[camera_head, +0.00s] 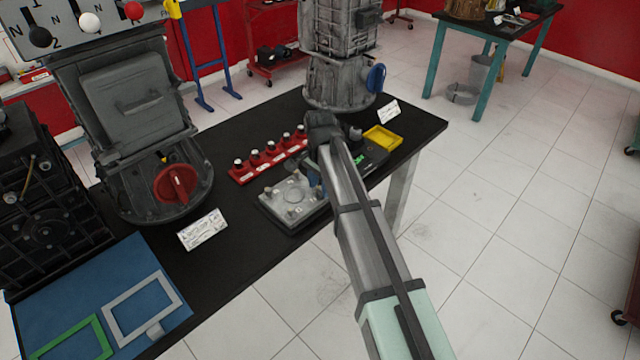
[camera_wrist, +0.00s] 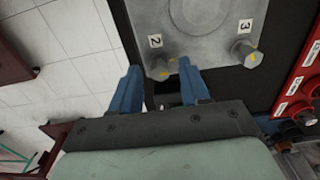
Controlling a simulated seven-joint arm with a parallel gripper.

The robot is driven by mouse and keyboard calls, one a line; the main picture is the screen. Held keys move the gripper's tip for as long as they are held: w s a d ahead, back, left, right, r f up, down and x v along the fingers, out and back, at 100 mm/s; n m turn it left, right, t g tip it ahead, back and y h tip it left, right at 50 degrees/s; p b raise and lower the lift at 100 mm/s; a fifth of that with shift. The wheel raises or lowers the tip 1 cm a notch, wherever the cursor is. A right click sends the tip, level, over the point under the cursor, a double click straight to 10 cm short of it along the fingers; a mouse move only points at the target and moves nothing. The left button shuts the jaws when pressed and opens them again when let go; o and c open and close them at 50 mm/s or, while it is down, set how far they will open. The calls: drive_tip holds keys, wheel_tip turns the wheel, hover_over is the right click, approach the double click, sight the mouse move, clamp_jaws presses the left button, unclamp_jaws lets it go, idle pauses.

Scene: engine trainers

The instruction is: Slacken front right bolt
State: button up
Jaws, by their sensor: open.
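A grey metal plate (camera_head: 290,198) with upright bolts lies on the black table in the head view. My gripper (camera_head: 314,178) is over its right end and hides that corner. In the wrist view the plate (camera_wrist: 200,30) shows labels 2 and 3 beside two bolts. My open gripper (camera_wrist: 159,67) has its blue fingers apart, with the bolt at label 2 (camera_wrist: 158,69) showing between their tips. I cannot tell whether either finger touches it. The bolt at label 3 (camera_wrist: 247,53) stands clear to the right.
A red rack (camera_head: 262,163) with several black-and-white knobs stands behind the plate. A yellow tray (camera_head: 383,138) lies to the right, near the table (camera_head: 245,258) edge. A gearbox with a red handle (camera_head: 177,184) is at left; another machine (camera_head: 338,80) stands behind my gripper.

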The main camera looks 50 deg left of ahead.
clamp_jaws()
idle(0.5)
